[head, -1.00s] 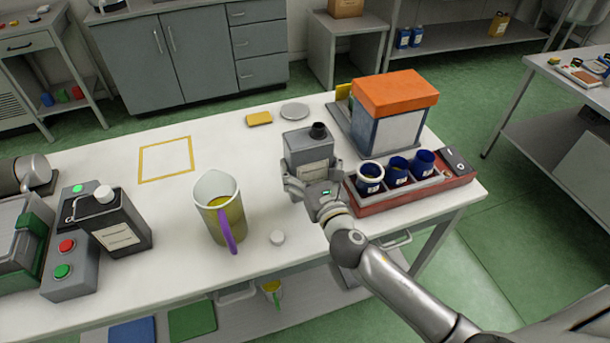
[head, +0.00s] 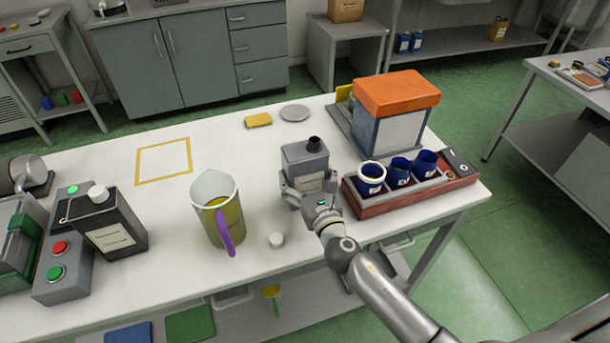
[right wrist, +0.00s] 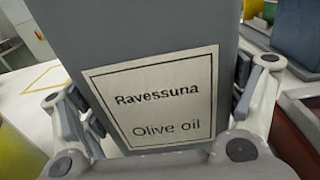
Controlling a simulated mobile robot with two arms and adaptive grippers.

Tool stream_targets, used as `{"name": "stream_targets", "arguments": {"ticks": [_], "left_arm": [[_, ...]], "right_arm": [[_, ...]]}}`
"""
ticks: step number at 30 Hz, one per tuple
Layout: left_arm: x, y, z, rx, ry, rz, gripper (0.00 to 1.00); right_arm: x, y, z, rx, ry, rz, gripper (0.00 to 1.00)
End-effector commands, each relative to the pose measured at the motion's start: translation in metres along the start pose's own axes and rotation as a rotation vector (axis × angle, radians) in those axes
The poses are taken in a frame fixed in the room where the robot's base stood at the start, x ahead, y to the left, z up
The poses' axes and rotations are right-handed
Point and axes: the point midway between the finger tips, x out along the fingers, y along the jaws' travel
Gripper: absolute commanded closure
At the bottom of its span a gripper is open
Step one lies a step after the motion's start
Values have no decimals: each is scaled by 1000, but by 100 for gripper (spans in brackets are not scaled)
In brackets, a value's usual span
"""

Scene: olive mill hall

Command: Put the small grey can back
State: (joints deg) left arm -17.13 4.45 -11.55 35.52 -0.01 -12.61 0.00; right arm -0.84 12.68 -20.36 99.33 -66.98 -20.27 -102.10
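The small grey can (head: 306,162) has a black spout on top. In the right wrist view its label (right wrist: 160,97) reads "Ravessuna Olive oil". My right gripper (head: 308,194) is at the can's near side, with one finger on each side. In the right wrist view both finger pads lie against the can's sides, so it appears shut on it. The can's lower part is hidden behind the gripper, and I cannot tell whether it touches the table (head: 120,275). A yellow outlined square (head: 138,164) on the table is empty. My left gripper is not in view.
A red tray (head: 384,210) with blue cups and an orange-topped box (head: 396,93) are on the right. A dark can (head: 108,232) is at left.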

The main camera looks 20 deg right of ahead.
Motion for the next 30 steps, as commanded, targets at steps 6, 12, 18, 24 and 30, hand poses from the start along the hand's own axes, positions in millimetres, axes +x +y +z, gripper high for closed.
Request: {"name": "stream_targets", "arguments": {"ticks": [6,12,18,24,30], "left_arm": [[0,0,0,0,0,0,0],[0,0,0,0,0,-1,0],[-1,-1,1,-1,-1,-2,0],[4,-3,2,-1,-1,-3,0],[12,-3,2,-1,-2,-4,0]], "right_arm": [[0,0,-1,0,1,0,0],[0,0,0,0,1,0,0],[-5,0,1,0,1,1,0],[-40,0,-1,0,3,1,0],[-79,0,-1,0,3,1,0]]}}
